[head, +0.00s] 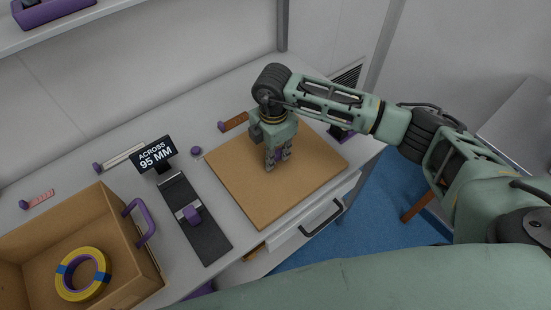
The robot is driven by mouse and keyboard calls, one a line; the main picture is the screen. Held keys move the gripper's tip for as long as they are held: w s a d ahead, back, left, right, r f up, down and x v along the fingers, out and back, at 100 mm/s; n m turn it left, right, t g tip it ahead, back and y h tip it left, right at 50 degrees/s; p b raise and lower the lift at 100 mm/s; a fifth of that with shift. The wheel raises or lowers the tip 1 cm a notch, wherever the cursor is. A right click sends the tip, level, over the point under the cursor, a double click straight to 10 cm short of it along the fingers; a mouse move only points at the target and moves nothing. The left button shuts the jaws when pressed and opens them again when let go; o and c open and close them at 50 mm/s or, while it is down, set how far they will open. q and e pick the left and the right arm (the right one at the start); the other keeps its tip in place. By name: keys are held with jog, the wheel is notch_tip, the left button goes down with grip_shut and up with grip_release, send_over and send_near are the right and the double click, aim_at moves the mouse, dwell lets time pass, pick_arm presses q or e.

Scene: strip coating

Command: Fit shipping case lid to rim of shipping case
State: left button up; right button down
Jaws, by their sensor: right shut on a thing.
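The shipping case lid is a flat, square tan panel (245,196) near the right end of the counter. My right gripper (278,158) points down over its middle and is shut on a small purple grip there, mostly hidden by the fingers. I cannot tell whether the panel rests on the counter or just above it. An open tan box with a purple handle, which looks like the shipping case (118,210), stands at the lower left, apart from the panel and cut by the frame. My left gripper is not in view.
A yellow and blue tape roll (103,275) lies in the box. A dark strip gauge (205,237) with a purple slider and an "ACROSS 95 MM" sign (157,154) stand between box and panel. Small purple-ended tools (125,155) lie along the back. A drawer handle (322,218) juts out in front.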

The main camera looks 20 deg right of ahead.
jog(key=shift+r, duration=0.2)
jog(key=shift+r+p, duration=1.25)
jog(key=shift+r, duration=0.35)
